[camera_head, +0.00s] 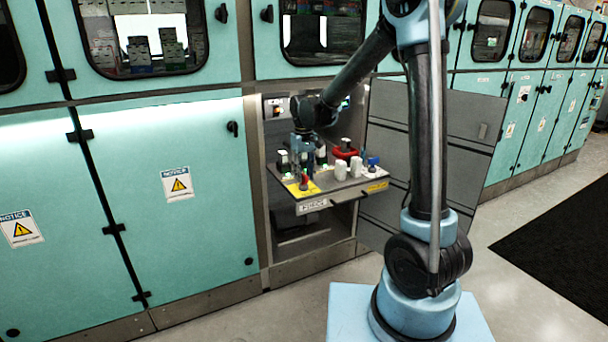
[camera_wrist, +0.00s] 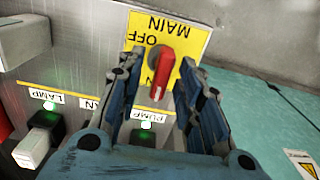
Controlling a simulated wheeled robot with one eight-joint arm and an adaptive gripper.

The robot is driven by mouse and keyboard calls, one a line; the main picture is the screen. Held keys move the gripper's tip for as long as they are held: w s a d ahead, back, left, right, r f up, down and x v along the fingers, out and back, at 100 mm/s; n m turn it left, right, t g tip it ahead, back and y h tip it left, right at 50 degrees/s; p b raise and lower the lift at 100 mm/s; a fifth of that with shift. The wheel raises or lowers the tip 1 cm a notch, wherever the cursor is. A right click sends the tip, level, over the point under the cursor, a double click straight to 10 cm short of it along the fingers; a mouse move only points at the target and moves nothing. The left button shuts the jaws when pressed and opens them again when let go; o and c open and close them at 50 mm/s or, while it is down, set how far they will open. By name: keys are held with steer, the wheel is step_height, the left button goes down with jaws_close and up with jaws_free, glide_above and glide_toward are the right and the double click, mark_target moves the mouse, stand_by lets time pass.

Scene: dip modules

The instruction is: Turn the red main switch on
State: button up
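The red main switch (camera_wrist: 160,80) is a knob with a flat handle on a yellow plate (camera_wrist: 195,42) in the wrist view. The plate's words MAIN and OFF appear upside down. The handle lies nearly upright in the picture, its broad end towards the bottom. My gripper (camera_wrist: 159,72) is open, with one blue-black finger on each side of the handle and gaps showing between. Whether either finger touches it cannot be told. In the head view the red switch (camera_head: 304,182) shows on its yellow plate at the panel's left front corner, below my gripper (camera_head: 309,162).
In the wrist view, the lamp switch (camera_wrist: 42,135) and a pump switch (camera_wrist: 145,136) have green lights beside the fingers. In the head view, a red block (camera_head: 345,151), white knobs (camera_head: 341,170) and a blue knob (camera_head: 373,163) stand on the panel. An open grey door (camera_head: 465,125) stands right.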

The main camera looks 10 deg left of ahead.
mark_target(304, 173)
steer(key=shift+r, duration=0.1)
step_height(304, 173, up, 12)
stand_by(0.7)
